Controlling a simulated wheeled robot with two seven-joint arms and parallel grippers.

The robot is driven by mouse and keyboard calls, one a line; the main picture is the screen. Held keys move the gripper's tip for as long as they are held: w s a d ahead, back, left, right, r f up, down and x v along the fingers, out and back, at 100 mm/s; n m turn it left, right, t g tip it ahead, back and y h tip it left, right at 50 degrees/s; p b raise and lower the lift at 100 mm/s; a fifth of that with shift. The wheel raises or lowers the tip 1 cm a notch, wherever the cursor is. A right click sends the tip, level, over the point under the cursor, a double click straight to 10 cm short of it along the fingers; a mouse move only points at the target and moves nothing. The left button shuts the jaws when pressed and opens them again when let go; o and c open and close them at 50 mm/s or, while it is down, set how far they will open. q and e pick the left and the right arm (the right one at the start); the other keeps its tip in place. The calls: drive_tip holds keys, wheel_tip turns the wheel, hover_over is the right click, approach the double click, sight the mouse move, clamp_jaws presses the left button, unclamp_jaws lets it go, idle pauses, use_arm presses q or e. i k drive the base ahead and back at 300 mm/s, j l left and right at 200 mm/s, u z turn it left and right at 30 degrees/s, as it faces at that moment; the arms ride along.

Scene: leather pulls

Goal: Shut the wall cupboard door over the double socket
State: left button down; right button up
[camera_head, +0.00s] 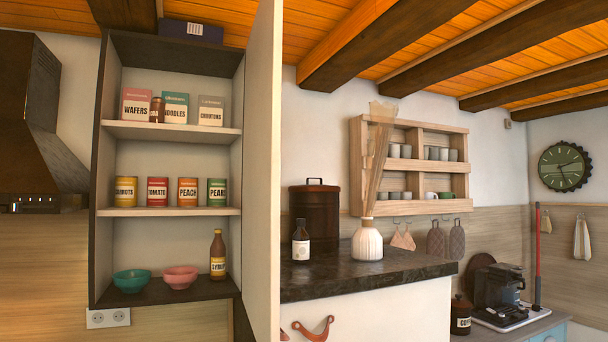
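The wall cupboard (101,190) is open, with its dark frame around pale shelves. Its cream door (262,170) stands swung wide open on the right side, seen nearly edge-on. The double socket (108,318) is on the wall just below the cupboard's lower left corner. Inside are boxes on the top shelf, several cans on the middle shelf, and a teal bowl (131,281), a pink bowl (180,277) and a syrup bottle (218,255) on the bottom. Neither of my grippers is in view.
A dark counter (375,276) stands right of the door, with a brown canister (314,218), a dark bottle (301,240) and a white vase (367,240) on it. A range hood (35,130) is at the left. A leather pull (313,328) shows below the counter.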

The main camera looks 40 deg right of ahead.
sight(261, 189)
drive_tip(key=l, duration=2.15)
drive_tip(key=k, duration=0.05)
